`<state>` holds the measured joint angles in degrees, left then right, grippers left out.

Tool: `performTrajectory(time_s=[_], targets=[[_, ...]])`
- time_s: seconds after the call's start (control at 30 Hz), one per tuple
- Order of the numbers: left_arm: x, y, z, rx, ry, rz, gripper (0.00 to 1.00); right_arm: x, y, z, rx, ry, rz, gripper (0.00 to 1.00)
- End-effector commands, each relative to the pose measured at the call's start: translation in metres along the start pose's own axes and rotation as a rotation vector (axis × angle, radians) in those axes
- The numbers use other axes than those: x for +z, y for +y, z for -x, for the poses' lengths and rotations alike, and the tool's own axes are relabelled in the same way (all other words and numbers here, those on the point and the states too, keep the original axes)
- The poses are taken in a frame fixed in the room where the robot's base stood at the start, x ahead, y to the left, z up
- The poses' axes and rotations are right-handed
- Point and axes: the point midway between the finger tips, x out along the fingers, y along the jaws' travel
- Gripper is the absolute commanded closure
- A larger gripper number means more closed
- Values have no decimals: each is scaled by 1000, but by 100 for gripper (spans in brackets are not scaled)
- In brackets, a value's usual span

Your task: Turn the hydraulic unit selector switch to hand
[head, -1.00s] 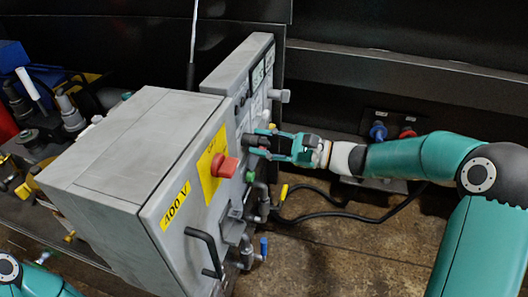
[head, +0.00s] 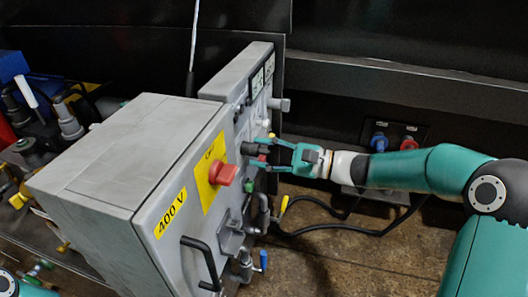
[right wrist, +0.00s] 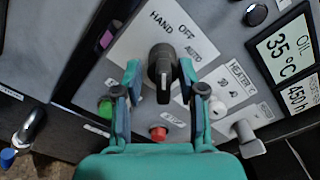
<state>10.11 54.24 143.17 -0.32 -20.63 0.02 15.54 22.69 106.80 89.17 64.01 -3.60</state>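The selector switch (right wrist: 160,62) is a black knob on a light plate marked HAND, OFF and AUTO in the right wrist view. A pale line shows on the lower part of its handle. The exact position it points to is hard to tell. My right gripper (right wrist: 160,76) is open, with one finger on each side of the knob and small gaps visible. In the head view my right gripper (head: 256,152) is at the side panel of the grey hydraulic unit (head: 105,150), its fingers spread. My left gripper is not in view.
A red rotary switch (head: 222,173) on a yellow plate sits nearer on the unit. A black cable (head: 325,230) lies on the floor to the right.

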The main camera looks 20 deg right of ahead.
Motion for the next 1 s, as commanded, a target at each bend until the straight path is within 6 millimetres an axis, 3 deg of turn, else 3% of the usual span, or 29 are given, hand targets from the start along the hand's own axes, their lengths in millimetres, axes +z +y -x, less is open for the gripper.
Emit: performTrajectory(time_s=[0.27, 0.8, 1.0], targets=[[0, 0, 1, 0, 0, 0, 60, 0, -1, 9, -3, 1, 0, 61], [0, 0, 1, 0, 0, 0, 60, -1, 0, 104, -4, 4, -1, 61], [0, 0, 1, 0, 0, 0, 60, -1, 1, 120, -1, 2, -1, 61]])
